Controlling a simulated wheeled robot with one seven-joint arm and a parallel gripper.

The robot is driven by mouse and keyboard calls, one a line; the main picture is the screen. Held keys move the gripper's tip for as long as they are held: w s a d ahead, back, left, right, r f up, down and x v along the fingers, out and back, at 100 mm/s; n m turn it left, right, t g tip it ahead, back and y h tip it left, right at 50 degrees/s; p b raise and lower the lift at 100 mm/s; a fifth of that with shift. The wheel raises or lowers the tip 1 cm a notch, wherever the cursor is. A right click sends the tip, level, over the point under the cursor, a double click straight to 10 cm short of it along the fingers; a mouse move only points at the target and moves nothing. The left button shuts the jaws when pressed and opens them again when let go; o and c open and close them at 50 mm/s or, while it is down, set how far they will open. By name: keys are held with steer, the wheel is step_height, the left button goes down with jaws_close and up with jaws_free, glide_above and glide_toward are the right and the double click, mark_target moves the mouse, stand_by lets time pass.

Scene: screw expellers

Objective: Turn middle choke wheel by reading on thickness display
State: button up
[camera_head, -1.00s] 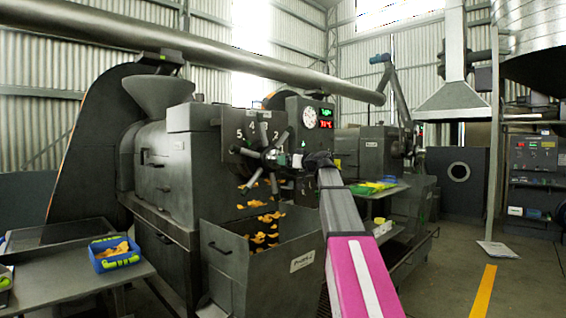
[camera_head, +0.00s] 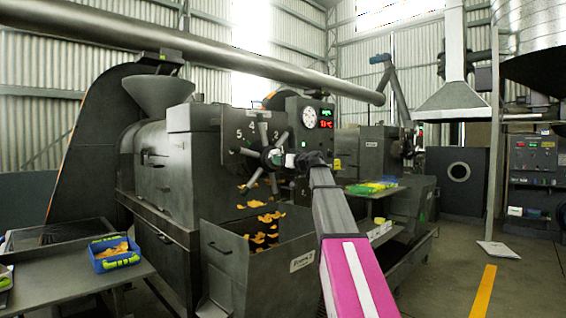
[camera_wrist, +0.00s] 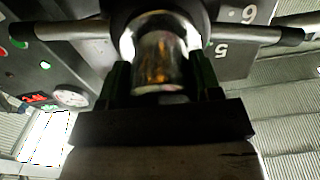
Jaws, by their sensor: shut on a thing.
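The middle choke wheel (camera_head: 268,156) is a dark hub with several spokes on the front of the press, below a plate with dial numbers (camera_head: 252,134). My gripper (camera_head: 291,160) is at its right side. In the wrist view my gripper (camera_wrist: 160,78) is shut on a shiny metal end of the wheel (camera_wrist: 160,55), with a dark finger on each side. Dark spokes run out left and right behind it. The display (camera_head: 326,118) with green and red digits is right of the wheel, beside a round white gauge (camera_head: 309,117). Its digits are too small to read surely.
Orange flakes (camera_head: 262,220) fall into an open metal bin (camera_head: 300,262) below the wheel. A blue tray (camera_head: 115,257) sits on the left bench. Another press (camera_head: 365,150) stands behind on the right.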

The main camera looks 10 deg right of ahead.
steer(key=m, duration=1.3)
steer(key=shift+s+m, duration=0.1)
steer(key=shift+m, duration=0.2)
steer(key=shift+r+m, duration=0.1)
steer(key=shift+m, duration=2)
steer(key=o, duration=1.3)
